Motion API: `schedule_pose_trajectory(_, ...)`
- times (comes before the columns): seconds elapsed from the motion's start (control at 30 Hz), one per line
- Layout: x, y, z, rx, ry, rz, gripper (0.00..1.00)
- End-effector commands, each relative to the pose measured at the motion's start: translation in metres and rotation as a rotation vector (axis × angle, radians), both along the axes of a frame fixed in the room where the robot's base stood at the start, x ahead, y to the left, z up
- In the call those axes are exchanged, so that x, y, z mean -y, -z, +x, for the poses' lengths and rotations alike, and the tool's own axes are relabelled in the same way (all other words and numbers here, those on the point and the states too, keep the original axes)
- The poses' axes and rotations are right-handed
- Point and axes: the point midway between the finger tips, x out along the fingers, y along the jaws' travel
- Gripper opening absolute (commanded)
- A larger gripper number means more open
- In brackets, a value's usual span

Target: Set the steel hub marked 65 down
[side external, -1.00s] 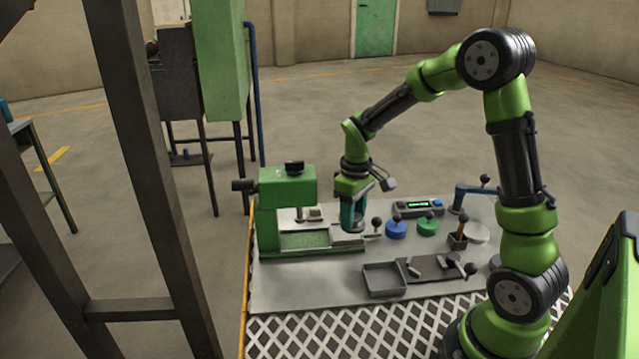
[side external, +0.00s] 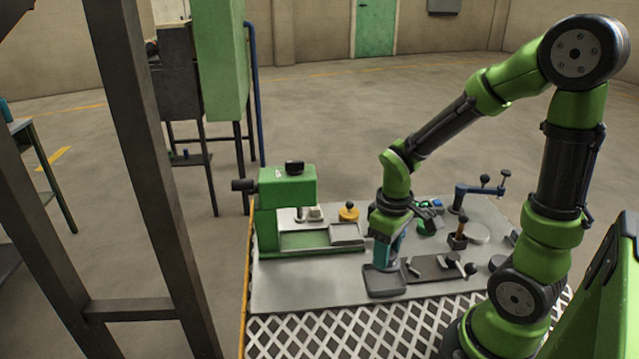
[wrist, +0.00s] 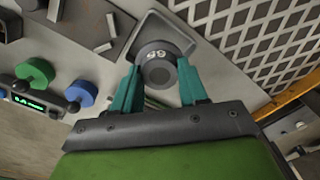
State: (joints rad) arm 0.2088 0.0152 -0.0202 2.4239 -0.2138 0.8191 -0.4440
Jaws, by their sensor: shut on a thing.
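The steel hub (wrist: 158,60) is a grey round piece with number marks on its top face, which appear turned round in the wrist view. My gripper (wrist: 160,80) has its teal fingers shut on the hub, one on each side. A small grey tray (wrist: 186,34) frames the hub in the wrist view. In the side view my gripper (side external: 385,258) points down at this tray (side external: 386,292), with the fingers low over it. The hub is hard to make out there. I cannot tell whether it touches the tray floor.
A green press (side external: 288,205) stands at the left of the bench, with a yellow knobbed piece (side external: 348,214) beside it. A dark plate with handles (side external: 432,268) lies right of the tray. Blue (wrist: 82,94) and green (wrist: 35,72) knobbed pieces sit by a display box (wrist: 32,101).

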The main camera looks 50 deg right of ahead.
Motion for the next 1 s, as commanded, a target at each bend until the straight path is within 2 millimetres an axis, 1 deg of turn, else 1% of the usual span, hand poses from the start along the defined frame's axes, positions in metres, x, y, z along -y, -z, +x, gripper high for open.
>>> schedule_pose_trajectory(0.03,0.0,0.007,0.0,-0.003,0.001,0.001,0.0)
schedule_pose_trajectory(0.17,0.0,0.019,0.0,-0.002,0.0,0.0,0.0)
schedule_pose_trajectory(0.3,0.0,0.038,0.0,-0.003,0.001,0.001,0.0)
schedule_pose_trajectory(0.4,0.0,0.048,0.0,-0.001,0.001,0.001,0.0)
schedule_pose_trajectory(0.8,0.0,0.052,0.001,0.002,0.001,0.0,0.0)
schedule_pose_trajectory(0.83,0.0,0.053,0.001,0.001,0.001,0.0,0.44)
schedule_pose_trajectory(0.9,0.0,0.053,0.001,0.002,0.001,0.0,0.53)
schedule_pose_trajectory(1.0,0.0,0.053,0.001,0.002,0.001,0.0,0.53)
